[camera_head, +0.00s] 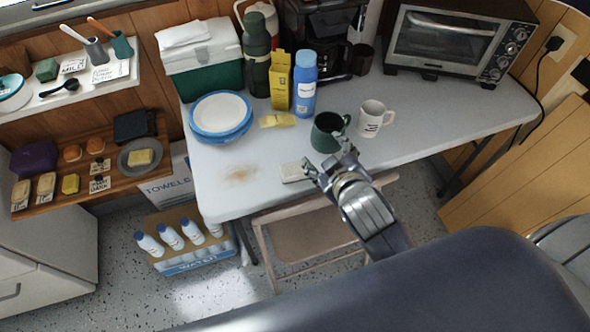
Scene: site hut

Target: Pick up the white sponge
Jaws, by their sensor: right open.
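A small flat white sponge (292,172) lies on the grey table (215,195), near its front edge. My right gripper (324,160) reaches in from the lower right and is open, with its fingers spread. One fingertip is close to the right side of the sponge; I cannot tell whether they touch. The other finger is near the dark green mug (326,133). Nothing is held in the gripper. My left gripper is not in view.
A white mug (375,120) stands right of the green one. Behind the sponge are a yellow cloth-like item (278,121), a blue bottle (305,85) and blue-rimmed plates (221,115). A brown stain (240,176) marks clear tabletop to the left. A folding chair (300,235) stands below.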

